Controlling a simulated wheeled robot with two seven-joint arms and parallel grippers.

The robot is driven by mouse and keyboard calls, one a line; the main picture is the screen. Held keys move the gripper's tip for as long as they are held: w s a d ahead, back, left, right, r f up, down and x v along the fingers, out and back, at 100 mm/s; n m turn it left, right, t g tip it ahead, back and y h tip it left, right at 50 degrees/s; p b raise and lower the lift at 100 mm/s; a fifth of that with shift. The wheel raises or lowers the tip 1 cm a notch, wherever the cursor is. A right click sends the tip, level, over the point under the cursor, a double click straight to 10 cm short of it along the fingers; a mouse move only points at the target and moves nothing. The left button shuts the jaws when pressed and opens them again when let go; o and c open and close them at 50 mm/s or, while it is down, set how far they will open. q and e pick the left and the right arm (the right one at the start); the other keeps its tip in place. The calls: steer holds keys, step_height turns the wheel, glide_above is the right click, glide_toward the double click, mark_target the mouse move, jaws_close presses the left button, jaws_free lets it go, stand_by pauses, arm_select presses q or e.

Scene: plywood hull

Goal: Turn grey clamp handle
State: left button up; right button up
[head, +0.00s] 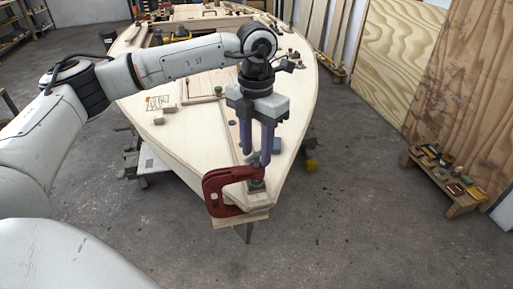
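A red C-shaped clamp (216,187) sits on the pointed near end of the pale plywood hull (195,135). Its small grey handle (255,158) is on top, above the screw and foot on the wood. My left gripper (256,159) points down over the clamp. Its two purple fingers are apart, with the tips on either side of the grey handle. The fingers partly cover the handle, and I cannot tell whether they press on it. My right gripper is not in view.
Small wood blocks (163,111) and other small items lie on the deck. A low wooden bench (459,200) with tools stands at the right by leaning plywood sheets (400,60). The concrete floor (350,230) is clear around the hull's near end.

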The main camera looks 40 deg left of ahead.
mark_target(257, 153)
arm_select(q)
step_height(257, 153, up, 10)
stand_by(0.4)
steer(key=shift+r, duration=0.1)
